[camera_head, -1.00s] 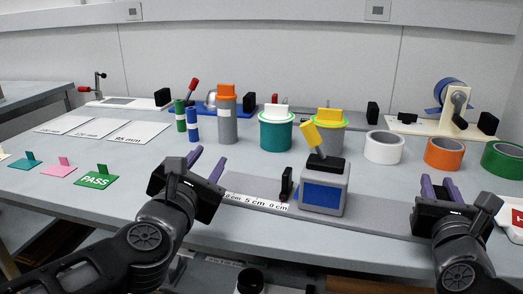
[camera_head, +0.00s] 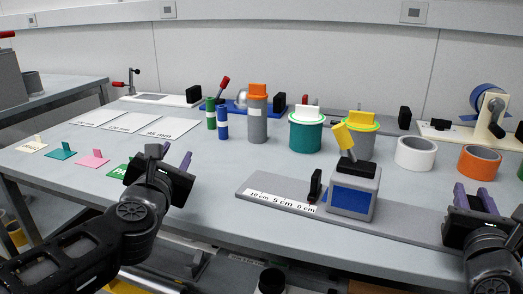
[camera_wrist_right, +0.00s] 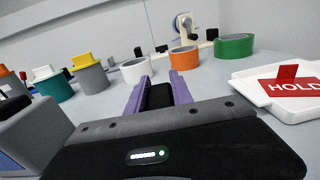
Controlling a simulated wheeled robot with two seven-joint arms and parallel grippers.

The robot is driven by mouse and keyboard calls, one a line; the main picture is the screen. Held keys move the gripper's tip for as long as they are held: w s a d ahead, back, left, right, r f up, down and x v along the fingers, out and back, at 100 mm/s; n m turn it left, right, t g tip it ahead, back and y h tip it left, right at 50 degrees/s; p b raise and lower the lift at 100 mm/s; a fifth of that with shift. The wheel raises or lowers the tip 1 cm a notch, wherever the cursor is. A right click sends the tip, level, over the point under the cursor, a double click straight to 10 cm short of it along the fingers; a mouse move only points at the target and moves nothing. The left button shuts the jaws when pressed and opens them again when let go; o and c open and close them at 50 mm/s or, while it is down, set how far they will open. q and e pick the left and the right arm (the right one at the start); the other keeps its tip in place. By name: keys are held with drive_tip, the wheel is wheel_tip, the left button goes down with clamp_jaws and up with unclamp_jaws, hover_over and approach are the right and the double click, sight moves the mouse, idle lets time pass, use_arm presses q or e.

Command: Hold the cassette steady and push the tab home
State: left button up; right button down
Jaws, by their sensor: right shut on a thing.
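A grey box with a blue face (camera_head: 350,200), which I take for the cassette, stands on the grey strip along the table front. A yellow tab (camera_head: 344,136) sticks up tilted from its black top. The box's grey side shows at the left of the right wrist view (camera_wrist_right: 35,135). My left gripper (camera_head: 170,156) is open and empty, left of the strip and well apart from the box. My right gripper (camera_head: 475,198) is right of the box, its purple fingers closed on a black piece (camera_wrist_right: 160,96). The lower part of that piece is hidden.
A black upright stop (camera_head: 316,186) stands beside the box by a scale label (camera_head: 282,201). Behind are capped pots (camera_head: 306,134), an orange-capped bottle (camera_head: 258,120) and tape rolls (camera_head: 415,153). A white tray with a red HOLD card (camera_wrist_right: 292,88) lies at the right.

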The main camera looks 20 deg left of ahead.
drive_tip(key=c, duration=1)
unclamp_jaws()
drive_tip(key=shift+c, duration=0.2)
drive_tip(key=s, duration=0.6)
drive_tip(key=shift+s+a, duration=0.2)
drive_tip(key=shift+a, duration=0.15)
drive_tip(key=shift+s, duration=0.55)
